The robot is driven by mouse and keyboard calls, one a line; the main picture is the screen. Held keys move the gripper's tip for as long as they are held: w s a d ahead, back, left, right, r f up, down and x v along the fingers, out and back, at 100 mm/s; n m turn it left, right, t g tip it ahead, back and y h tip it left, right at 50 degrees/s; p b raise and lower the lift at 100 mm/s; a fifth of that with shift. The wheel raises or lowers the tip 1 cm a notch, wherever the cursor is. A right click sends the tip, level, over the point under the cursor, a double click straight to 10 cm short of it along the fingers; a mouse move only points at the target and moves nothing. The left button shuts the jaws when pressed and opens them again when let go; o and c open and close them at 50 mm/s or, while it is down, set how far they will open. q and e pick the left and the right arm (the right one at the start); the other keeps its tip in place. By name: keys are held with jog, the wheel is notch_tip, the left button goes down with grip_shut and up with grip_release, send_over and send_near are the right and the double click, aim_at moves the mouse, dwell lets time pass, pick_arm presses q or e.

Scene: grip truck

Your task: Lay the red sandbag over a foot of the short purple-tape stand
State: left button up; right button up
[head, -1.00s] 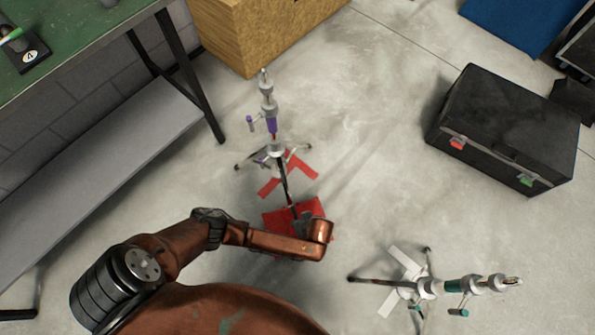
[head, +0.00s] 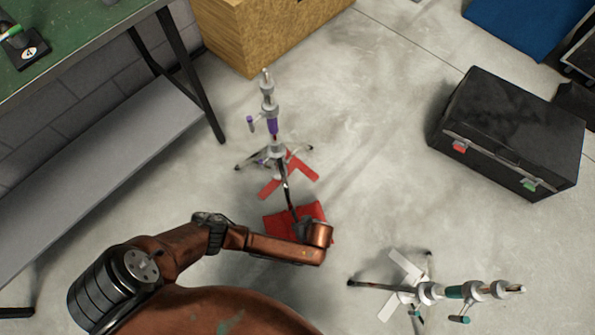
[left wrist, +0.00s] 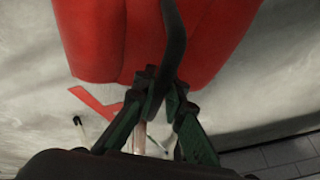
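The short purple-tape stand (head: 272,126) stands upright in the head view, its feet spread over red floor tape. One dark foot (head: 286,186) reaches down the picture to the red sandbag (head: 313,211). I cannot tell whether the bag lies over that foot or beside it. My left gripper (left wrist: 155,98) points down at the bag. In the left wrist view its fingers are closed around the bag's dark strap (left wrist: 174,40); the red bag (left wrist: 100,40) fills the top. My left wrist hides part of the bag in the head view. My right gripper is not in view.
A second stand with teal tape (head: 455,291) stands on white floor tape at the lower right. A black case (head: 510,125) is at the right. A green-topped bench (head: 80,50) is at the left, and a wooden box (head: 245,35) at the top. The middle floor is clear.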

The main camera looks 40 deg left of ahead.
pick_arm(q)
jog(key=o, duration=0.6)
jog(key=shift+a, duration=0.15)
jog(key=shift+c, duration=0.2)
jog(key=shift+s+f, duration=0.15)
jog(key=shift+s, duration=0.05)
jog(key=v, duration=1.2)
jog(key=shift+w, duration=0.25)
